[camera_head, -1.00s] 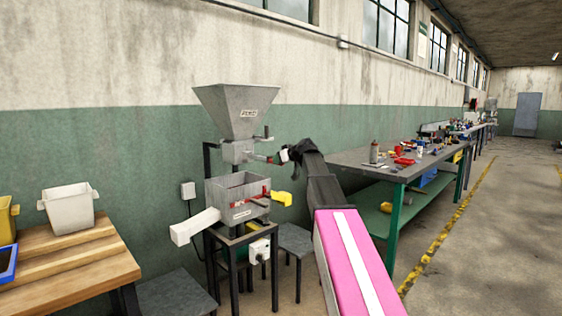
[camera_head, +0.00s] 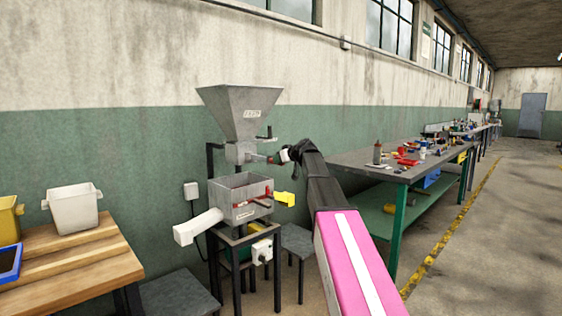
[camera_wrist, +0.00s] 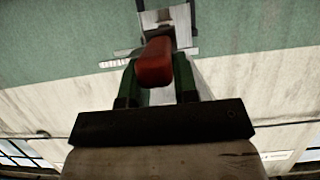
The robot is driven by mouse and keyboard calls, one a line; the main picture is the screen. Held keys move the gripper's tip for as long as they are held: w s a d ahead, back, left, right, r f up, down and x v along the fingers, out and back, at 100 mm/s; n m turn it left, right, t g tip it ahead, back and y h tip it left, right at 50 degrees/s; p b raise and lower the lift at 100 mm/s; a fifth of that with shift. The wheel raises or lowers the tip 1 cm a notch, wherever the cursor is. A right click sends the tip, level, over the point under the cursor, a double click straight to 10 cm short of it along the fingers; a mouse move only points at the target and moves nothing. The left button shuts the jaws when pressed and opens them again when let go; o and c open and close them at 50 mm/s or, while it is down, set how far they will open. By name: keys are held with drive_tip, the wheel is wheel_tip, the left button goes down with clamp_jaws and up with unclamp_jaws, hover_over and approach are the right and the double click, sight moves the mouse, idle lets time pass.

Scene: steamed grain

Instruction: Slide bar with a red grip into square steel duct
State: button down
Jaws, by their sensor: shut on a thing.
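My gripper (camera_head: 284,156) is at the right side of the square steel duct (camera_head: 240,152) under the grey hopper. It is shut on the red grip (camera_head: 272,160) of the bar, which points left toward the duct. In the wrist view the red grip (camera_wrist: 155,62) lies between the two dark green fingers, with grey metal of the machine just beyond it. The bar's steel part is mostly hidden behind the grip and fingers, so I cannot tell how deep it sits in the duct.
Below the duct is an open grey box (camera_head: 240,212) with a red part across it, a yellow handle (camera_head: 285,198) and a white chute (camera_head: 198,227). A wooden table (camera_head: 75,255) with a white bin (camera_head: 73,208) stands left. A cluttered workbench (camera_head: 362,166) stands right.

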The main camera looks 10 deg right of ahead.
sight(270, 157)
drive_tip(key=shift+w+a, duration=0.5)
drive_tip(key=shift+w, duration=0.2)
drive_tip(key=shift+w+a, duration=0.1)
drive_tip(key=shift+w+a, duration=0.7)
drive_tip(key=shift+w, duration=0.25)
drive_tip(key=shift+w+a, duration=0.7)
drive_tip(key=shift+w, duration=0.25)
drive_tip(key=shift+w+a, duration=0.65)
drive_tip(key=shift+w, duration=0.25)
drive_tip(key=shift+w+a, duration=0.6)
drive_tip(key=shift+w, duration=0.35)
drive_tip(key=shift+w+a, duration=0.65)
drive_tip(key=shift+w, duration=0.25)
idle(2.1)
drive_tip(key=c, duration=0.8)
unclamp_jaws()
